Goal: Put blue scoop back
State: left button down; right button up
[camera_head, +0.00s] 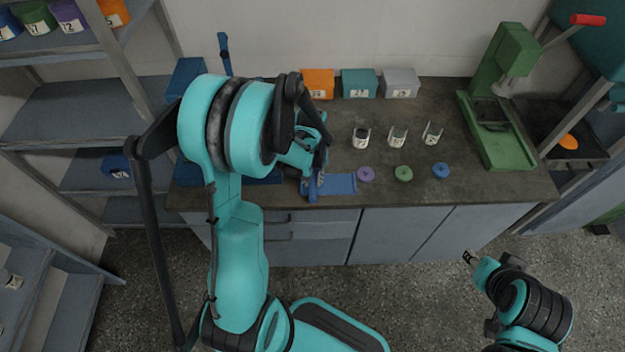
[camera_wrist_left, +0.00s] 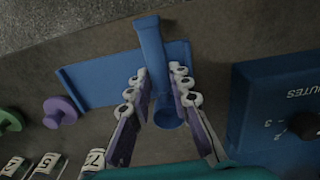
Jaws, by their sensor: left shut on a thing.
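The blue scoop (camera_wrist_left: 152,62) is between the fingers of my left gripper (camera_wrist_left: 160,88), which is shut on it. In the wrist view its handle points away from the gripper and its round cup (camera_wrist_left: 168,118) lies toward the palm. In the head view the scoop (camera_head: 312,187) shows just below my left gripper (camera_head: 315,165), at the left end of a flat blue tray (camera_head: 341,184). The tray also shows in the wrist view (camera_wrist_left: 95,82), partly behind the scoop. I cannot tell whether scoop and tray touch. My right gripper (camera_head: 468,257) is off the counter, over the floor; its opening is too small to judge.
Purple (camera_head: 365,174), green (camera_head: 403,173) and blue (camera_head: 441,170) lids lie right of the tray, with white labelled cups (camera_head: 397,137) behind. A blue machine with a dial (camera_wrist_left: 275,100) stands beside the scoop. A green press (camera_head: 495,125) stands at right.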

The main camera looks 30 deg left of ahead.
aim_at(312, 181)
pick_arm(q)
jog(key=shift+f, duration=0.2)
jog(key=c, duration=1.7)
grip_release()
jog(key=shift+r, duration=0.1)
jog(key=shift+r, duration=0.2)
notch_tip(312, 181, up, 11)
jog(key=p, duration=0.4)
jog(key=s+d+r+m+t, duration=0.2)
jog(key=s+d+r, duration=0.1)
jog(key=s+d+r+m+t, duration=0.2)
jog(key=s+d+r, duration=0.2)
jog(key=s+d+r+m+t, duration=0.2)
jog(key=s+d+r+t, duration=0.1)
jog(key=r, duration=0.1)
jog(key=shift+s+d, duration=0.2)
jog(key=shift+s, duration=0.05)
